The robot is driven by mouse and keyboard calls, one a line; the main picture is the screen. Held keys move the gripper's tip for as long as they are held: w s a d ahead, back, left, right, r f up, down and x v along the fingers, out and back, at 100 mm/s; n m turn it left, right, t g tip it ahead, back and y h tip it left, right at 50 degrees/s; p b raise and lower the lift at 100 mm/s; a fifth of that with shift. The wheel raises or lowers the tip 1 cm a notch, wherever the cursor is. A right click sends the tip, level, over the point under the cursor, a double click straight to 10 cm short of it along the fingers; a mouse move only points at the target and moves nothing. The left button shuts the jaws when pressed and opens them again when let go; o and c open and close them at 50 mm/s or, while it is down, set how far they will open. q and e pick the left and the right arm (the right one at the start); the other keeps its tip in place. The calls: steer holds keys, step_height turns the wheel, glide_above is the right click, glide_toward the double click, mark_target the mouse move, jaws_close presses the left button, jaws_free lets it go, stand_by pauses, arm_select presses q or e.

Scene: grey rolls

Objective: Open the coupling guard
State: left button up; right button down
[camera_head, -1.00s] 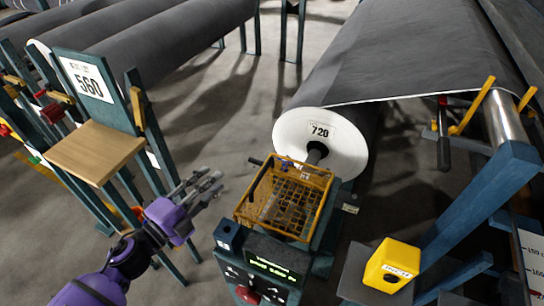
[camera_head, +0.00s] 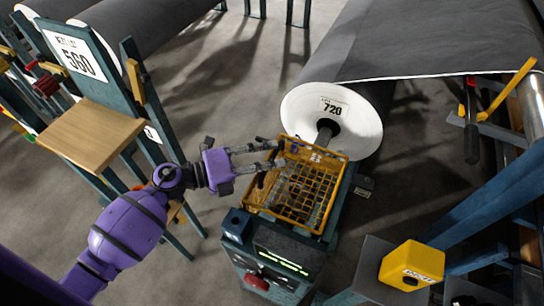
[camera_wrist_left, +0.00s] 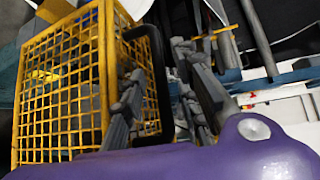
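The coupling guard (camera_head: 305,192) is a yellow mesh cage on a teal stand in front of the roll marked 720. It looks closed over the coupling. Its black handle (camera_head: 262,178) is on its left side, and the handle shows large in the left wrist view (camera_wrist_left: 158,75). My left gripper (camera_head: 275,154) is open at the guard's upper left corner, close to the handle. In the left wrist view its fingers (camera_wrist_left: 165,95) are apart, with the handle seen between them. I cannot tell whether they touch it. My right gripper is not in view.
A control box with a lit display (camera_head: 282,262) and red button (camera_head: 256,283) stands below the guard. A yellow box (camera_head: 412,264) is at the lower right. A wooden shelf (camera_head: 90,143) on the 560 stand is at left. The large roll (camera_head: 332,122) is behind the guard.

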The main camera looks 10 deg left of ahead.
arm_select(q)
steer(key=shift+w+d, duration=0.3)
steer(key=shift+d, duration=0.2)
steer(key=shift+f, duration=0.1)
jaws_close()
